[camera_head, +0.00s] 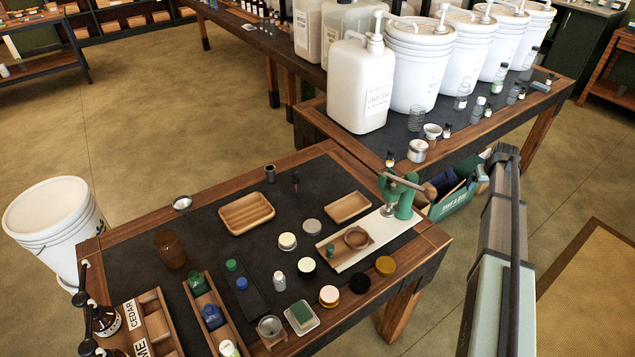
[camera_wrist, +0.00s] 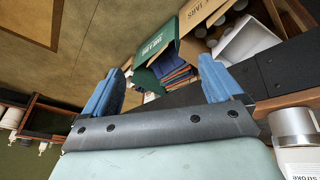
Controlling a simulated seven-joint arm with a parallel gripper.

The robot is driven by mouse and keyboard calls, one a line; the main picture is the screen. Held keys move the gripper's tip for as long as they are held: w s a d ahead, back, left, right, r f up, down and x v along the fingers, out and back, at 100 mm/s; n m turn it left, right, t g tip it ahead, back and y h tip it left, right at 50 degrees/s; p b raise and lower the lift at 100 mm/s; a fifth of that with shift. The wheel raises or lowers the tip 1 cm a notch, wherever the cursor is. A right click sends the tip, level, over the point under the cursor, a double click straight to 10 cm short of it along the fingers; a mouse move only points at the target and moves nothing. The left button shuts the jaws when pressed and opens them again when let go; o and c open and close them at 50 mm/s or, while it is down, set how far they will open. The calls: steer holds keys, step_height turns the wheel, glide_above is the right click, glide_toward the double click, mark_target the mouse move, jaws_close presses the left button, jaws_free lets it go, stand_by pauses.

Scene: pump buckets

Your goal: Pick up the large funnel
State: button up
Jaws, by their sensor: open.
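A metal funnel-like piece (camera_head: 432,131) stands on the dark top of the back table, just behind a short metal tin (camera_head: 417,151). Another small shiny metal funnel-like piece (camera_head: 182,203) sits at the far-left edge of the near table. I cannot tell for sure which is the large funnel. My gripper (camera_wrist: 160,88) shows in the wrist view with its two blue fingers wide apart and nothing between them. It is apart from both pieces. In the head view my arm rises at the right, and the fingers cannot be made out.
A green box (camera_head: 452,198) with cloths stands below the back table's edge; it also shows beyond my fingers (camera_wrist: 160,45). A large white jug (camera_head: 360,85) and several pump buckets (camera_head: 420,65) crowd the back table. Trays, jars and a green press (camera_head: 403,200) occupy the near table.

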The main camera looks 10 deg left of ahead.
steer(key=w+a+r+y, duration=0.1)
steer(key=w+a+r, duration=0.15)
steer(key=r, duration=0.25)
steer(key=w+a+r+n+t, duration=0.1)
steer(key=w+a+r, duration=0.1)
steer(key=w+r, duration=0.25)
steer(key=w+a+r+y, duration=0.1)
steer(key=w+a+r, duration=0.1)
steer(key=r, duration=0.4)
steer(key=s+a+n+g+y, duration=0.15)
steer(key=s+a+n, duration=0.25)
steer(key=a, duration=2.1)
steer(key=s+a+n+g+h, duration=0.1)
steer(key=s+a+n+g, duration=0.15)
steer(key=a, duration=2.25)
steer(key=n+g+h, duration=0.1)
steer(key=n, duration=0.8)
glide_above(182, 202)
steer(key=shift+m, duration=0.25)
step_height(182, 202, down, 14)
steer(key=shift+r, duration=0.2)
